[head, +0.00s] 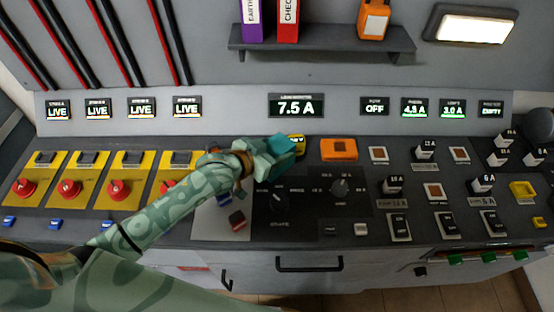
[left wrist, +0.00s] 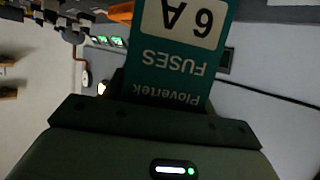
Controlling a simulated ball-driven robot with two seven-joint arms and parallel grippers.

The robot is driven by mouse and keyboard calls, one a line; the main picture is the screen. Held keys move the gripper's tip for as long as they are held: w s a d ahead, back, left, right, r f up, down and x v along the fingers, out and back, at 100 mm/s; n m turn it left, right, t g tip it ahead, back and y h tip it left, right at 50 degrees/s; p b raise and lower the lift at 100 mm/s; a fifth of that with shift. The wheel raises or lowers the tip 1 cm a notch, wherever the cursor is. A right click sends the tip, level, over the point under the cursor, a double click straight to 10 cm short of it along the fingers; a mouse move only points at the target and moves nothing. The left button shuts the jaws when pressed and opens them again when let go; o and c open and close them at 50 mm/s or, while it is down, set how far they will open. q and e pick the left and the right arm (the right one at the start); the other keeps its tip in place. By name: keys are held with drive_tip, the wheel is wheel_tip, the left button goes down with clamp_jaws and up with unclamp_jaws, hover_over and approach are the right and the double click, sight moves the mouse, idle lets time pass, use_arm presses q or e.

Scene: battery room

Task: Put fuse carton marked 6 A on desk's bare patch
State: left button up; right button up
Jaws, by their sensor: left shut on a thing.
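The teal fuse carton (head: 282,145) is in my left gripper (head: 266,158), held above the middle of the desk, near its back edge. In the left wrist view the carton (left wrist: 172,60) shows "6 A" and "FUSES" upside down, and the gripper is shut on its near end. Below my left forearm is a light grey patch of desk (head: 208,224), partly hidden by the arm, with a small red block (head: 237,220) at its right side. My right gripper is not in view.
A black panel with knobs (head: 310,205) lies right of the grey patch. Yellow plates with red knobs (head: 70,188) fill the left. An orange block (head: 338,149) stands behind the panel. Several switches fill the right. A shelf (head: 325,40) hangs above.

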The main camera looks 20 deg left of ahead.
use_arm(q)
drive_tip(key=shift+w+f, duration=0.5)
drive_tip(key=shift+f, duration=0.15)
drive_tip(key=shift+w+a+f+b, duration=0.1)
drive_tip(key=shift+w+f+b, duration=0.15)
drive_tip(key=shift+f+b, duration=0.1)
wheel_tip(320, 180, down, 3)
drive_tip(key=shift+r+b, duration=0.1)
drive_tip(key=shift+b, duration=0.45)
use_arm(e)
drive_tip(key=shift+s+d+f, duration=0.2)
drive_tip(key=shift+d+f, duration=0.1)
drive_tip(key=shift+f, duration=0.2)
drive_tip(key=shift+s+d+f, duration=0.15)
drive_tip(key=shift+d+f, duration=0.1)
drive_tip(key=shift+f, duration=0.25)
use_arm(q)
drive_tip(key=o, duration=1.3)
drive_tip(key=shift+s, duration=0.1)
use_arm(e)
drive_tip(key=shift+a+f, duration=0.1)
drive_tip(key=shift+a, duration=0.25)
